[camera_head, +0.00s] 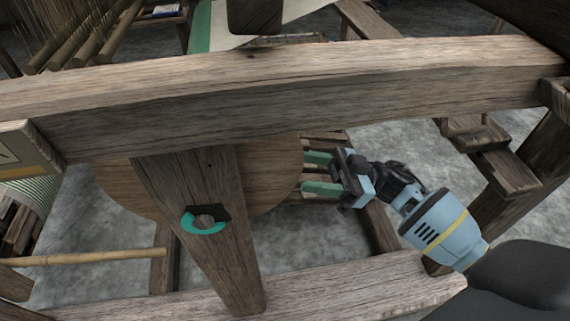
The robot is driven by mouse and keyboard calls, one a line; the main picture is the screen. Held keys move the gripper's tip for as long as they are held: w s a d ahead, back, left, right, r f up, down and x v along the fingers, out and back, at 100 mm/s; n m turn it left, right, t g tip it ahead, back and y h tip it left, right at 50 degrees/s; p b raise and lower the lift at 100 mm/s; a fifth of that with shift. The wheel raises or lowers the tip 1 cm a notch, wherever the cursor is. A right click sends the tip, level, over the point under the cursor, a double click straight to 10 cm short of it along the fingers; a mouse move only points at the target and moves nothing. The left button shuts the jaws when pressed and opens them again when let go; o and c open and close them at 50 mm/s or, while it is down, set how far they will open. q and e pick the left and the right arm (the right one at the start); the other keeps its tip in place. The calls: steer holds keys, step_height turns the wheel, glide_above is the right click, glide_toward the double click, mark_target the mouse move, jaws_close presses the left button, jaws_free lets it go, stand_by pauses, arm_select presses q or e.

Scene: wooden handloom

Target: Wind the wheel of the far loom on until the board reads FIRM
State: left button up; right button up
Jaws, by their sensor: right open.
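The wheel is a round wooden disc (268,178) under the thick loom beam, partly hidden behind an upright wooden post (195,180). My right gripper (306,172) comes in from the right, with its two green fingers open and pointing left at the wheel's right edge. The fingertips are at or very near the rim; I cannot tell whether they touch it. Nothing shows between the fingers. A pale board (22,150) is cut off at the left edge, and its reading cannot be made out. My left gripper is not in view.
The thick wooden beam (300,85) crosses above the wheel and gripper. A teal ring on a dark plate (205,220) sits on the post. A lower beam (350,285) runs along the front. Wooden steps (495,160) stand at right. Grey floor shows between the timbers.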

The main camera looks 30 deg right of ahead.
mark_target(285, 168)
steer(key=shift+x, duration=2.7)
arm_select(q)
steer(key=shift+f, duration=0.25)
arm_select(e)
steer(key=shift+c, duration=0.3)
